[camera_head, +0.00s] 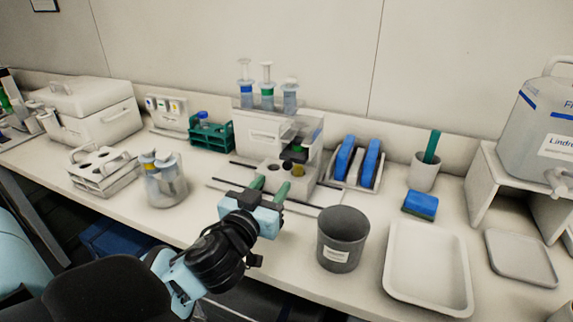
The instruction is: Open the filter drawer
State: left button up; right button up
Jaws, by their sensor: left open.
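My left gripper (270,188) is open, with green fingertips apart just in front of the block. Whether they touch it is unclear. The gripper hides part of the block's lower front. My right gripper is not in view.
A grey bin (341,240) stands right of my gripper, and a beaker of tubes (164,180) stands left. Thin dark rods lie around the device. An empty white tray (427,232) and a blue sponge (421,204) are farther right.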

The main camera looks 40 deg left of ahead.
aim_at(286, 166)
pick_arm(q)
jog(key=shift+p+x, duration=0.4)
jog(key=shift+x, duration=3.45)
jog(key=shift+c, duration=0.3)
grip_shut()
